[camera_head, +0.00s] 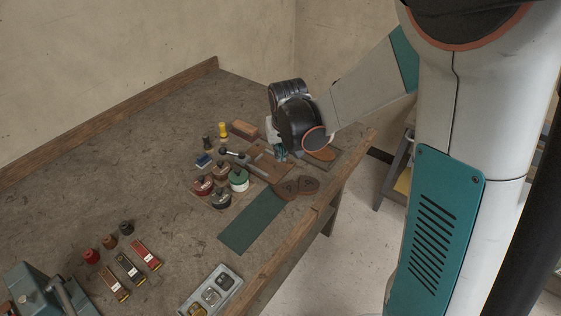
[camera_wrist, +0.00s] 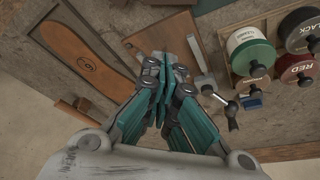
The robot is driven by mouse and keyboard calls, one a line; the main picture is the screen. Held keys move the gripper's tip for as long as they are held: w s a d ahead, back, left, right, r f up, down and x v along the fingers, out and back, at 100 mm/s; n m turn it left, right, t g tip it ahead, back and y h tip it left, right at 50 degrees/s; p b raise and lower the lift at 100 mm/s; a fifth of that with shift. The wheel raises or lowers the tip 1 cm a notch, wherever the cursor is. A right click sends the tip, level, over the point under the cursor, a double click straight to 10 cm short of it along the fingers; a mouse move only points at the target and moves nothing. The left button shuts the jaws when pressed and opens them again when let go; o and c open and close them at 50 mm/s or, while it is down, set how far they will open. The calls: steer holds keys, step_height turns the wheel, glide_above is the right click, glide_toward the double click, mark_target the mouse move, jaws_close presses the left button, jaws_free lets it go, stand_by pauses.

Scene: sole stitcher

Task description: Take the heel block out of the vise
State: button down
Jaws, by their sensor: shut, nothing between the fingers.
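My gripper (camera_head: 279,155) points down over the far right part of the bench. In the wrist view its teal fingers (camera_wrist: 163,72) are together with nothing between them. A brown wooden piece (camera_wrist: 160,40) and a grey metal bar (camera_wrist: 198,52) show just past the fingertips and look like parts of the vise. A crank handle with a dark knob (camera_wrist: 232,115) lies right of the fingers; it also shows in the head view, left of my gripper. I cannot pick out the heel block for sure; my gripper hides part of this area.
Labelled round tins (camera_head: 238,180) stand close to the vise, left of my gripper. A shoe sole marked 6 (camera_wrist: 76,58) lies on the other side. A green mat (camera_head: 252,222) and brown pieces (camera_head: 297,187) lie nearer the front edge. A metal tray (camera_head: 211,292) stands farther along.

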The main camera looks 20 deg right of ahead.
mark_target(280, 178)
steer(key=b+x, duration=0.3)
steer(key=x, duration=0.6)
steer(key=shift+s+a+b, duration=0.15)
steer(key=shift+s+b, duration=0.15)
steer(key=shift+s, duration=0.75)
steer(key=shift+s+a+b, duration=0.1)
steer(key=shift+s+b, duration=0.15)
steer(key=shift+s, duration=0.75)
steer(key=shift+s, duration=0.15)
steer(key=s, duration=0.5)
steer(key=s+a, duration=0.1)
steer(key=s, duration=0.8)
steer(key=shift+s+a+r, duration=0.1)
steer(key=shift+s+a, duration=0.1)
steer(key=shift+s, duration=0.2)
